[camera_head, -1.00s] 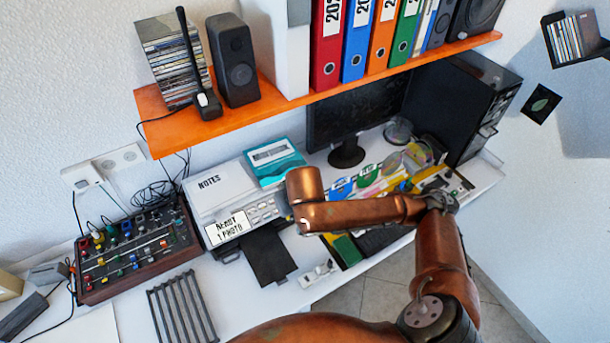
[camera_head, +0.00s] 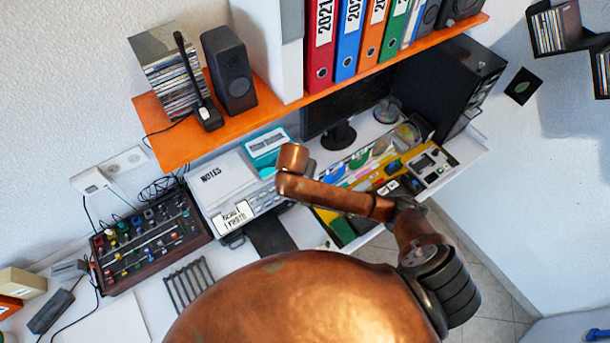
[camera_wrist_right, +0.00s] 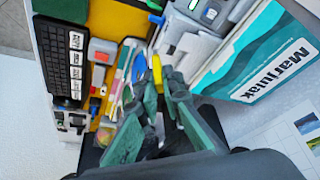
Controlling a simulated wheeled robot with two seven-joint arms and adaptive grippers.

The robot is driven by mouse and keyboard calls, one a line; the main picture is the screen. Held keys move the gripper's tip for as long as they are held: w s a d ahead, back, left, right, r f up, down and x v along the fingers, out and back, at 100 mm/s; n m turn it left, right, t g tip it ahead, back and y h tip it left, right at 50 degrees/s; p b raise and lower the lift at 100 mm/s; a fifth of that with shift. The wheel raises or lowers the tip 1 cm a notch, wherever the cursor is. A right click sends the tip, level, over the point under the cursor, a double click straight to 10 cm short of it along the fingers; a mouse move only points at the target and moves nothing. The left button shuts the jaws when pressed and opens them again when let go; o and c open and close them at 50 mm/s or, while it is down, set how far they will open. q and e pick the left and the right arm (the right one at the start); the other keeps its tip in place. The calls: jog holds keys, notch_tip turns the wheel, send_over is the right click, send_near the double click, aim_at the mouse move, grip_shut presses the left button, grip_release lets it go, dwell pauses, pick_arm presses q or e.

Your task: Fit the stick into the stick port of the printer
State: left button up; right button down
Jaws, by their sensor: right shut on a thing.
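The printer (camera_head: 236,202) is a pale grey machine on the white desk, left of centre in the head view. Papers marked NOTES lie on top and a white note is on its front. I cannot make out the stick port. My right gripper (camera_wrist_right: 162,88) shows in the wrist view, its dark green fingers pointing up the picture. It is shut on the stick, which is mostly hidden between the fingers and hard to make out. The copper links of my right arm cross the head view and the right gripper does not show there. My left gripper is not in view.
A teal box (camera_head: 268,147) is by the printer; a large teal and white box (camera_wrist_right: 268,58) is right of the fingers in the wrist view. A mixer (camera_head: 150,242), dark rack (camera_head: 188,286), monitor (camera_head: 345,110) and yellow tray (camera_head: 365,180) also stand here. An orange shelf (camera_head: 290,105) overhangs.

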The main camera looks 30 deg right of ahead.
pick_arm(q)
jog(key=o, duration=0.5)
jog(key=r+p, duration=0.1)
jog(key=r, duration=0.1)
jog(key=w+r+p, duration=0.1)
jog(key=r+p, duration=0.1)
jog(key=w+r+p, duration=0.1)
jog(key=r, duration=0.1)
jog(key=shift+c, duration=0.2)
pick_arm(e)
jog(key=s+d+f+m+g+h+p, duration=0.1)
jog(key=s+d+f+m+p, duration=0.1)
jog(key=s+m, duration=0.3)
jog(key=s+d+f+m+g+p, duration=0.2)
jog(key=s+p, duration=0.1)
jog(key=s, duration=0.5)
jog(key=w, duration=0.6)
jog(key=w+a+p, duration=0.1)
jog(key=w, duration=0.5)
jog(key=w+a, duration=0.1)
jog(key=w, duration=0.5)
jog(key=shift+a+p, duration=0.15)
jog(key=shift+p, duration=0.2)
notch_tip(320, 180, down, 3)
jog(key=shift+s+f+p, duration=0.1)
jog(key=shift+f+p, duration=0.1)
jog(key=shift+p, duration=0.15)
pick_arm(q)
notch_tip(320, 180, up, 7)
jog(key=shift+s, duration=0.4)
